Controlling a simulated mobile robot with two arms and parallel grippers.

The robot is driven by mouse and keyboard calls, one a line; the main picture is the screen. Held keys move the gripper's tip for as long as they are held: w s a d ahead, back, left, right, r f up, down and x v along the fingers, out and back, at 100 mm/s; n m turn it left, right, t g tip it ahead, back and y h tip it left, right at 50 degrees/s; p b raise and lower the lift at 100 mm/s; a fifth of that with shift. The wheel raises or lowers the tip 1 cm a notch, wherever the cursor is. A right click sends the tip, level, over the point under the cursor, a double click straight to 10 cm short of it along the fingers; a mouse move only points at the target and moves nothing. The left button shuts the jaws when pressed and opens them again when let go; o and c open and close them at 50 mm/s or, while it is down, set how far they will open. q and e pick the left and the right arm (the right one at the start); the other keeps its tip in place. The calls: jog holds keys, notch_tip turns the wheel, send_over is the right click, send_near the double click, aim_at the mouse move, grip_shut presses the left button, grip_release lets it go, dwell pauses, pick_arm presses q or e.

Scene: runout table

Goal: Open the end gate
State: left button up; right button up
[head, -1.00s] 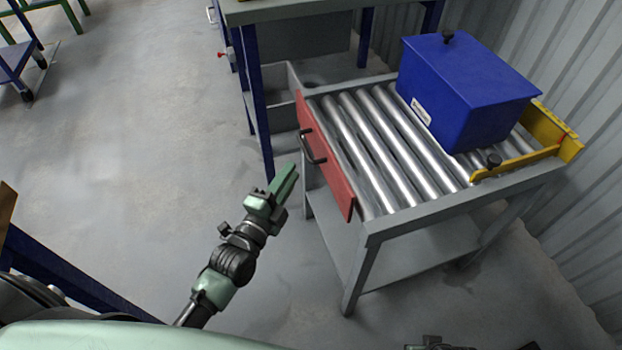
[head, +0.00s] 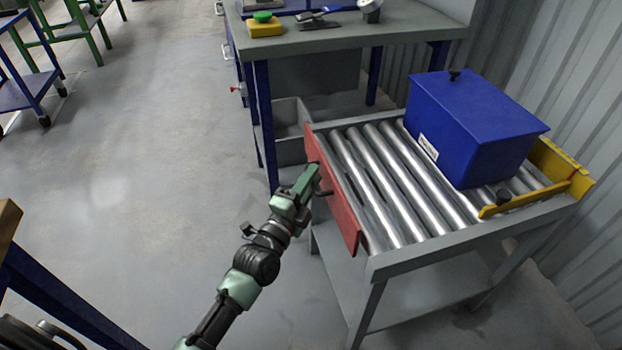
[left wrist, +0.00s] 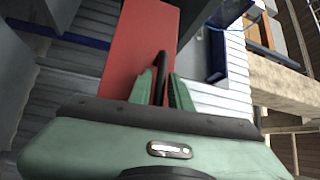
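The end gate is a red panel (head: 333,190) standing upright across the left end of the roller table (head: 372,266). Its black handle (head: 325,192) sticks out on the outer face, partly hidden by my gripper. My left gripper (head: 309,181) is at this handle, outside the gate. In the left wrist view the black handle (left wrist: 161,66) runs between the two green fingers (left wrist: 162,88), which lie close on both sides of it, with the red gate (left wrist: 135,45) behind. My right gripper is not in view.
The floor left of the gate is clear.

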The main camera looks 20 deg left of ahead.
pick_arm(q)
grip_shut()
dwell(1.4)
